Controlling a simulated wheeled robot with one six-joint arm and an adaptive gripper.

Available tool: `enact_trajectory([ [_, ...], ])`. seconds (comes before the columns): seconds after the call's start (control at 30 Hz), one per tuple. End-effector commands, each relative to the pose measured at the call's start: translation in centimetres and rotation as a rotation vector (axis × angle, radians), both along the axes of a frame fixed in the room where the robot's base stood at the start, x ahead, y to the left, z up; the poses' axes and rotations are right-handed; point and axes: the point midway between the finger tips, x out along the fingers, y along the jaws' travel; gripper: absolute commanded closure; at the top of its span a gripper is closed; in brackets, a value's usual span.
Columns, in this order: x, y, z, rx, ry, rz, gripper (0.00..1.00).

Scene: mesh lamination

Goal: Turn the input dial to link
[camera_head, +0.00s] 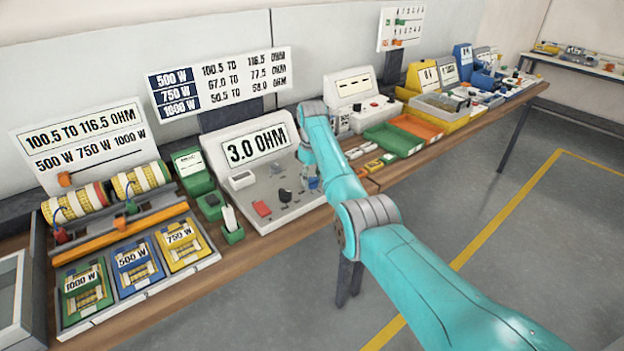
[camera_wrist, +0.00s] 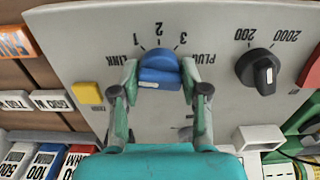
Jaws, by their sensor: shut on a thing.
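The blue input dial (camera_wrist: 159,62) sits on the sloped light-grey panel of the meter. Its printed labels read LINK, 1, 2, 3 and PLUG, upside down in the wrist view. A small white mark shows on the dial's raised bar; I cannot tell which label it points to. My gripper (camera_wrist: 160,78) has one finger on each side of the dial, shut on it. In the head view the arm's end reaches the right part of the meter (camera_head: 222,152), whose display reads 3.0 OHM, and largely hides the dial and fingers.
A black dial (camera_wrist: 265,70) marked 200 and 2000 sits beside the blue one, with a yellow button (camera_wrist: 89,93) on the other side. A red pad (camera_head: 262,208) lies on the panel. Green tray (camera_head: 394,139) and orange tray (camera_head: 416,127) stand to the right.

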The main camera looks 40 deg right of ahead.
Motion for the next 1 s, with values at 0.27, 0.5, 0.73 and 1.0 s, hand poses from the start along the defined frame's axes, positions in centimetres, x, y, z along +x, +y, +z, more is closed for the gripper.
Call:
enact_trajectory([
  [0.27,0.0,0.0,0.0,0.000,0.000,0.000,0.32],
  [0.5,0.0,0.0,0.6,-0.001,-0.001,0.000,0.32],
  [0.73,0.1,0.0,4.3,-0.002,-0.004,0.000,0.32],
  [1.0,0.0,0.0,9.3,-0.001,-0.001,0.000,0.32],
])
